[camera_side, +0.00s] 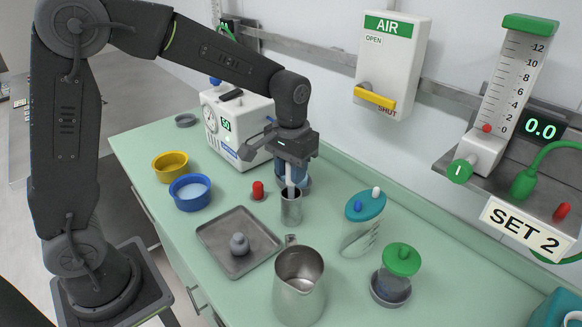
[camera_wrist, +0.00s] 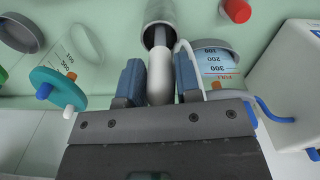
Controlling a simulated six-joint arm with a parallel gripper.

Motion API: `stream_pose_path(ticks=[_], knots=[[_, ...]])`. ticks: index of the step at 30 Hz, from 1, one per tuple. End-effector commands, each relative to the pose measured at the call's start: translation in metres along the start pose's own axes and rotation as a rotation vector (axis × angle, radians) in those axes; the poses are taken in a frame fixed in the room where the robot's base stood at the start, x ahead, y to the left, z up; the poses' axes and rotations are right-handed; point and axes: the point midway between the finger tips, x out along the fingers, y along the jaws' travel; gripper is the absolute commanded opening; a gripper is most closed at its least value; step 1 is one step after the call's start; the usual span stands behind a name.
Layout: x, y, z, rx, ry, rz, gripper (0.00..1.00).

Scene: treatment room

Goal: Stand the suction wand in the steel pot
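The suction wand (camera_wrist: 160,72) is pale and stands between the blue fingers of my gripper (camera_wrist: 160,88), which look closed on its sides. In the side view my gripper (camera_side: 291,172) points down over the steel pot (camera_side: 291,212), a narrow metal cylinder on the green counter. The wand (camera_side: 290,188) runs down from the fingers, and its lower end is at the pot's mouth, apparently inside the rim. The pot (camera_wrist: 160,11) also shows in the wrist view, straight beyond the wand. How deep the tip sits is hidden.
A red stopper (camera_side: 258,191) stands just left of the pot. A tray (camera_side: 215,232) with a grey bulb and a steel jug (camera_side: 299,290) are in front. A teal-lidded canister (camera_side: 360,235) is at right; a white machine (camera_side: 236,125) is behind left.

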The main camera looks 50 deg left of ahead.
Motion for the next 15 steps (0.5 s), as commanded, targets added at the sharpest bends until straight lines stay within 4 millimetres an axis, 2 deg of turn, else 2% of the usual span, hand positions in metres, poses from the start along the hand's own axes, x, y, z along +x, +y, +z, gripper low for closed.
stream_pose_path(ticks=[1, 6, 15], knots=[[-0.0003, 0.0000, -0.0001, 0.000, 0.001, 0.000, 0.36], [-0.0005, 0.0000, -0.0001, 0.000, 0.001, 0.000, 0.50], [-0.0057, 0.0001, -0.0003, 0.000, 0.002, 0.000, 0.50]])
